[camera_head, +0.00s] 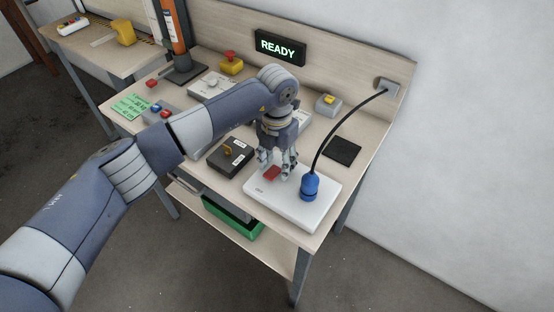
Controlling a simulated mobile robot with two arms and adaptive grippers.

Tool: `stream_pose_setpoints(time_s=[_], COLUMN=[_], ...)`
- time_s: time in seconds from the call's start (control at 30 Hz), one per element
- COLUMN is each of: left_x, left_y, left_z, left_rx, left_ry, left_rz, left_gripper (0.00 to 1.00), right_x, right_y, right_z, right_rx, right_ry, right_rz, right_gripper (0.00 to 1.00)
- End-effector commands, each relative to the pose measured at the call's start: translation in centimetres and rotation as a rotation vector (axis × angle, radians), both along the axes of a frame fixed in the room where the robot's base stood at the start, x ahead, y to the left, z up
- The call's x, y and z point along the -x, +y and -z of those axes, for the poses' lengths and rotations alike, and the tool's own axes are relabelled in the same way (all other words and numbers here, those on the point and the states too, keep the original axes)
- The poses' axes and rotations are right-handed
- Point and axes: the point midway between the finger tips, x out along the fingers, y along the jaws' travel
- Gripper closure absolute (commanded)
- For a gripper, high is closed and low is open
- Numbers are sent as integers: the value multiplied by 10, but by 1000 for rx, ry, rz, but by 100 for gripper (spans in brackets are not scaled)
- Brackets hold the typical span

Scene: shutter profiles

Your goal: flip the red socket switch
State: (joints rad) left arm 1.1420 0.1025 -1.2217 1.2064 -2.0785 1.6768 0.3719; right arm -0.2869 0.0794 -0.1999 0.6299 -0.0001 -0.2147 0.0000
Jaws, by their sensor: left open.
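The red socket switch (271,173) sits on a white socket plate (285,208) at the front right of the bench. A blue plug (310,187) with a black cable stands on the same plate, right of the switch. My left gripper (277,171) points down just over the switch, its fingers apart and nothing held between them. The fingers partly cover the switch, and I cannot tell whether they touch it. My right gripper is not in the picture.
A black pad (343,150) lies behind the plug. The cable (335,125) arches to a wall outlet (387,86). A sign (280,47) reads READY. A green bin (233,218) is below.

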Motion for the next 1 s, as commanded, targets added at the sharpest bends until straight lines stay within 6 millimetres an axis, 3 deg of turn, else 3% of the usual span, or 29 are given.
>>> stream_pose_setpoints(time_s=[0.1,0.3,0.67,1.0], left_x=[0,0,0,4], left_y=[0,0,2,5], left_z=[0,0,1,2], left_rx=[0,0,30,130], left_ry=[0,0,-45,-185], left_rz=[0,0,1,0], left_gripper=[55,99,99,99], right_x=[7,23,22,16], right_y=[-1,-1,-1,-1], right_z=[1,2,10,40], right_rx=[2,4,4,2], right_ry=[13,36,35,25], right_rz=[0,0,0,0], right_gripper=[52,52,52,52])
